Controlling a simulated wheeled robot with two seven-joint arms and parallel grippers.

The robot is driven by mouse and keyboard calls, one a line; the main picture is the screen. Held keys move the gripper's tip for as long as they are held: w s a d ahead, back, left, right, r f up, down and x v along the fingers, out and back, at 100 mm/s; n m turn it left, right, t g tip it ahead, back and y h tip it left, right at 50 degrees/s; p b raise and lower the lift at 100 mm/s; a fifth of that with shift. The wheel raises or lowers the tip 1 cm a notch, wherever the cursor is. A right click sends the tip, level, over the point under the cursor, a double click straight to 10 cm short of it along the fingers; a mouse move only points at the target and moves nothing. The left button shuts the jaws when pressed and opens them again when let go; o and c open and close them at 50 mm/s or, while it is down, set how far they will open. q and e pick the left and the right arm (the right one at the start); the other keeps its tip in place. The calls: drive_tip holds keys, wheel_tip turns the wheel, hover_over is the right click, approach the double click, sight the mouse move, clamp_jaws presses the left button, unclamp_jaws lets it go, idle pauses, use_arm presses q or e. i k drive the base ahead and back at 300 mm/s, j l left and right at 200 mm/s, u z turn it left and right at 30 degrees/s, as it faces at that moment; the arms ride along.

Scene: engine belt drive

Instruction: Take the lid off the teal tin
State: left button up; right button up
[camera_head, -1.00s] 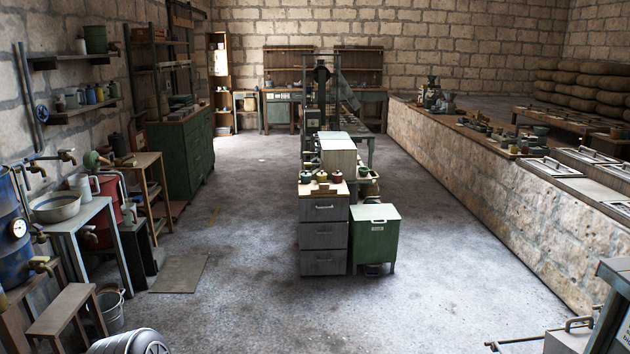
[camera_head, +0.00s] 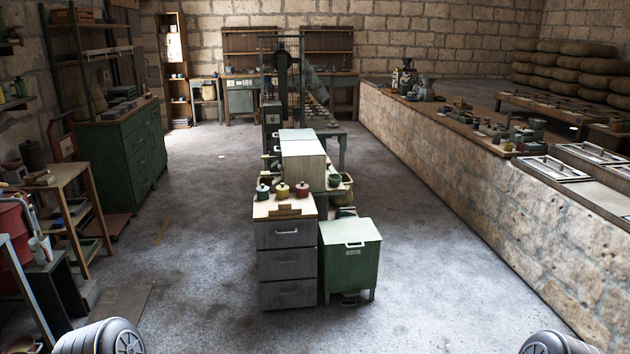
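Three small lidded tins stand in a row on the wooden top of the grey drawer cabinet (camera_head: 287,262). The leftmost is the teal tin (camera_head: 262,192), with a small knob on top; its lid appears to be on. A yellow tin (camera_head: 282,191) stands beside it, and a red tin (camera_head: 302,190) is at the right. The tins are small in the picture, so fine detail is hard to tell. Neither of my grippers is in view; only rounded parts of my arms show at the bottom left and bottom right edges.
A green bin (camera_head: 350,262) stands against the cabinet's right side. A pale box (camera_head: 303,160) is behind the tins, with a green pot (camera_head: 334,181) right of it. A stone-walled counter (camera_head: 470,165) runs along the right. The floor in front of the cabinet is clear.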

sight(262, 188)
drive_tip(key=i, duration=3.7)
